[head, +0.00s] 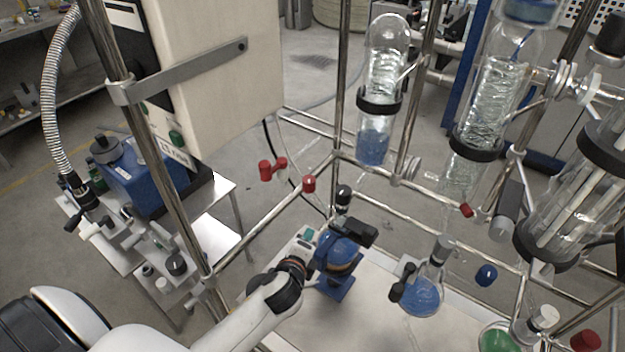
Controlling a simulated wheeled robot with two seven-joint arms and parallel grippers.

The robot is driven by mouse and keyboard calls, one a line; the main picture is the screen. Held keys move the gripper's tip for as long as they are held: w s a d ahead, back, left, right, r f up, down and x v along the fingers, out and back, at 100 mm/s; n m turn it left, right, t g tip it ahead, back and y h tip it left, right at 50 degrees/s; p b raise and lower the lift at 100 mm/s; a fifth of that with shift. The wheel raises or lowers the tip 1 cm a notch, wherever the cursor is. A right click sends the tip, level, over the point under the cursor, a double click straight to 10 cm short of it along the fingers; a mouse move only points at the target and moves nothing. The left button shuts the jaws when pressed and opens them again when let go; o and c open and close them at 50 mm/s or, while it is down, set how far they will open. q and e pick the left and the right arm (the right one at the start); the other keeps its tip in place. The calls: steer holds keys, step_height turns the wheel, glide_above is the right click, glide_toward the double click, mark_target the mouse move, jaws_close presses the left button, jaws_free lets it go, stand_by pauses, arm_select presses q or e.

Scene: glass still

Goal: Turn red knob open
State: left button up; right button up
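Several red knobs show in the head view, and I cannot tell which one the task means. A red double-ended knob (271,169) sits left of centre by the metal frame. A small red knob (309,184) is on the frame just right of it. Another small red knob (467,210) is below the middle glass column, and a larger one (586,341) is at the lower right corner. My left arm comes in from the lower left. Its gripper (351,220) is among blue and black parts, below and right of the double-ended knob, apart from the knobs. Its finger opening is unclear. My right gripper is out of view.
Metal frame bars (268,228) cross around the arm. Glass columns (384,85) stand behind and to the right. A flask with blue liquid (421,296) is right of the gripper. A beige control box (222,75) hangs at upper left, above a side table (222,240) with equipment.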

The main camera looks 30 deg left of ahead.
arm_select(q)
steer(key=s+d+n+h, duration=0.2)
steer(key=n+h, duration=0.3)
steer(key=n, duration=0.3)
steer(key=n+t+p, duration=0.2)
steer(key=n+t, duration=0.4)
steer(key=n, duration=0.3)
glide_toward(313, 178)
steer(key=w, duration=0.7)
steer(key=w+f, duration=0.1)
steer(key=w, duration=0.3)
steer(key=shift+w+d, duration=0.1)
steer(key=shift+d, duration=0.05)
steer(key=shift+c, duration=0.5)
